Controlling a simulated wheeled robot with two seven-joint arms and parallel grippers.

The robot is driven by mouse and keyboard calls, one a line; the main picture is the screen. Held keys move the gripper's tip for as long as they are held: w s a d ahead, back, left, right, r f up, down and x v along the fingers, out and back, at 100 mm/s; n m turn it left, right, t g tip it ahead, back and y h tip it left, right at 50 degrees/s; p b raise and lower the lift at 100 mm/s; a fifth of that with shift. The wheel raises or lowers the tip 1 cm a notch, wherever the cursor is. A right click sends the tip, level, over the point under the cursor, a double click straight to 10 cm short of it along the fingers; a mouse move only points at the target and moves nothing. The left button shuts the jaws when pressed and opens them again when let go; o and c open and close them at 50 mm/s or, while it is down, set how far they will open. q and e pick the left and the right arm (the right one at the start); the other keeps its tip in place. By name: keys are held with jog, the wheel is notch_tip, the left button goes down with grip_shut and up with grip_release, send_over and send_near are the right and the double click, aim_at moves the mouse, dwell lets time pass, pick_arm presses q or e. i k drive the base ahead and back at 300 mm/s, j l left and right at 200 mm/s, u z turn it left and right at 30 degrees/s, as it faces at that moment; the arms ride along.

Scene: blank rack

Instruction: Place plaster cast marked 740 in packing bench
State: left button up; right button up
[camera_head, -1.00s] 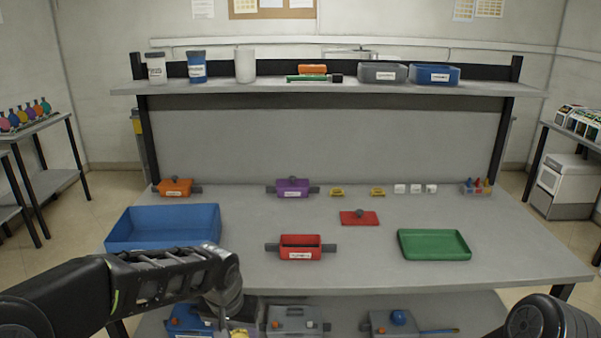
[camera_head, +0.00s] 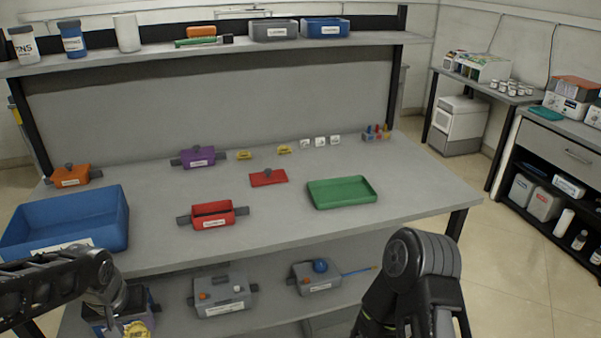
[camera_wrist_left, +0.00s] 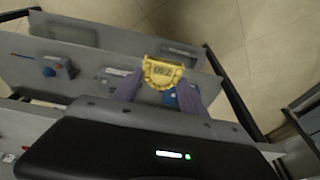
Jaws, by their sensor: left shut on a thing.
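My left gripper (camera_wrist_left: 165,88) is shut on a yellow plaster cast (camera_wrist_left: 163,73) with a scalloped edge. The dark digits on the cast are too small to read surely. In the head view the left gripper (camera_head: 128,318) is low at the left, in front of the grey table, and part of the yellow cast (camera_head: 137,329) shows at the bottom edge. Two similar yellow pieces (camera_head: 244,155) (camera_head: 284,149) lie on the table. My right arm shows at the bottom, but its gripper is not clearly seen. No label marks which surface is the packing bench.
The grey table (camera_head: 290,222) holds a blue bin (camera_head: 105,238), a red box (camera_head: 212,221), a red lid (camera_head: 268,179) and a green tray (camera_head: 342,205). A lower shelf (camera_head: 265,287) holds grey boxes. A side bench (camera_head: 575,125) with boxes stands at the right, with open floor before it.

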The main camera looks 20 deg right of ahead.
aim_at(341, 194)
jog(key=z, duration=1.2)
jog(key=i+l, duration=1.05)
jog(key=l, duration=0.3)
